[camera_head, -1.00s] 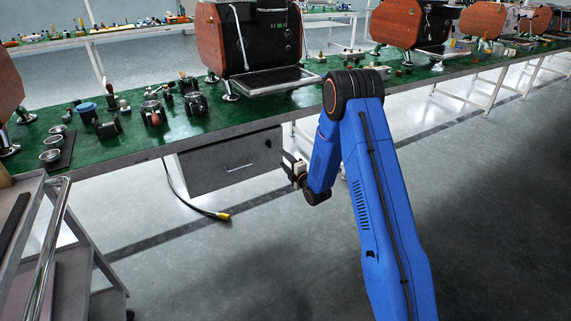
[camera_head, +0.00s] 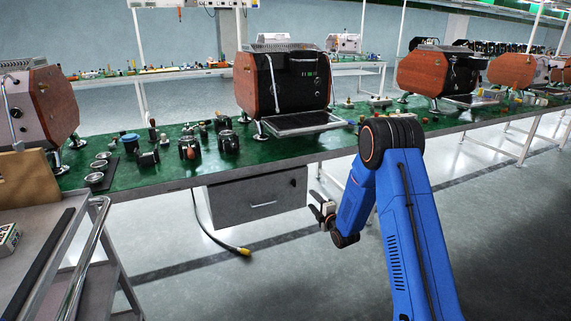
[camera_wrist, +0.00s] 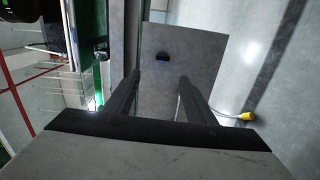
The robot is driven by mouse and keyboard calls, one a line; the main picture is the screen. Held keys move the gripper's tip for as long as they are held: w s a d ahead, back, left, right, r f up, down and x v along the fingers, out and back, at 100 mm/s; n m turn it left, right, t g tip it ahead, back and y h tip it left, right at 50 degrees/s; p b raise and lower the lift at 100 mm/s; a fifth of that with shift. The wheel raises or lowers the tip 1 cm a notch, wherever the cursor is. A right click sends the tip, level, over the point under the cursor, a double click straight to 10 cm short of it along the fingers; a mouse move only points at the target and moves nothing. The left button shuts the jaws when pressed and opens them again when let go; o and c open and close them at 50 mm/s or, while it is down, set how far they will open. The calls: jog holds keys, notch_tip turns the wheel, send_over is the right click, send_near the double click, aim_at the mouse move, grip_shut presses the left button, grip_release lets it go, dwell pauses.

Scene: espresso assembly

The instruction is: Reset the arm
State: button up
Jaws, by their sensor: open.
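My gripper (camera_head: 317,206) hangs at the end of my bent blue arm, in front of the green workbench (camera_head: 130,178) and below its top. In the wrist view, its two dark fingers (camera_wrist: 158,85) stand apart with nothing between them. Beyond the fingers is the grey drawer unit (camera_wrist: 205,60) under the bench; it also shows in the head view (camera_head: 257,196), left of my gripper. My gripper touches nothing that I can see.
An espresso machine (camera_head: 285,84) stands on the bench with several portafilters and small tools to its left. A grey cart (camera_head: 40,240) is at the lower left. Floor around my arm is clear.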

jog(key=s+d+r+m+g+h, duration=0.1)
jog(key=s+d+r+m, duration=0.15)
jog(key=r, duration=0.45)
jog(key=s+d+r+m+g+h, duration=0.1)
jog(key=s+r+m+h, duration=0.1)
jog(key=s+r+m, duration=0.3)
jog(key=s+d+r+m+g+h, duration=0.2)
jog(key=s+d+r+m+g, duration=0.1)
jog(key=s+r, duration=0.85)
jog(key=s+m+g, duration=0.7)
jog(key=s+m, duration=0.3)
jog(key=s, duration=3.5)
jog(key=shift+d+m, duration=0.35)
jog(key=shift+d, duration=0.05)
